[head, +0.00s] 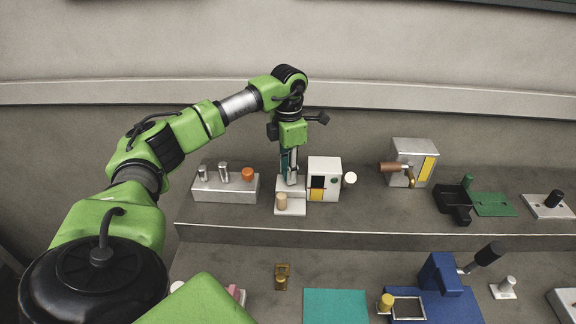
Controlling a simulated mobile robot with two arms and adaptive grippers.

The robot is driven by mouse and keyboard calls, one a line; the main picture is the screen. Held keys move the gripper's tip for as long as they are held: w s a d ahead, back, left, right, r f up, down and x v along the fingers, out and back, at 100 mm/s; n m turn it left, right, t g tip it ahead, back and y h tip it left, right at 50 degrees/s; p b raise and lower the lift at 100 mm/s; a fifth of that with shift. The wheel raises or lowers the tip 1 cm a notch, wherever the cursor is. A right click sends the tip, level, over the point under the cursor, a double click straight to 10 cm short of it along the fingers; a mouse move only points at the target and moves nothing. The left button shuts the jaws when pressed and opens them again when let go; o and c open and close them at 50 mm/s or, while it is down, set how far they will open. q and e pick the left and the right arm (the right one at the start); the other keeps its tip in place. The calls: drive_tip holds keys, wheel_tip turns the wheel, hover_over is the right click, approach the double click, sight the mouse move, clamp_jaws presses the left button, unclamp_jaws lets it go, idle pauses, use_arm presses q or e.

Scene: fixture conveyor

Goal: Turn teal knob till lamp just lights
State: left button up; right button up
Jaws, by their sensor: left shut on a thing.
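My left gripper (290,180) points down over the back of a small white base (290,210) on the raised shelf. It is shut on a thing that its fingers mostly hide. A narrow teal patch (284,162) shows at the fingers and looks like part of the teal knob. How far it is turned cannot be told. A beige cylinder (282,201) stands at the front of the same base. Just right is a white box (324,178) with a dark window and a yellow patch. A white round piece (350,178) sits at its right side. No clearly lit lamp shows. My right gripper is not in view.
A grey block (226,190) with two metal posts and an orange knob (247,174) stands close on the left. A metal box (413,160) with a brown handle stands to the right. Below the shelf edge are a teal mat (336,307) and a blue fixture (440,275).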

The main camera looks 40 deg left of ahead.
use_arm(q)
drive_tip(key=shift+n, duration=0.4)
drive_tip(key=o, duration=1.1)
drive_tip(key=shift+r, duration=0.15)
wheel_tip(320, 180, up, 12)
drive_tip(key=shift+f, duration=0.1)
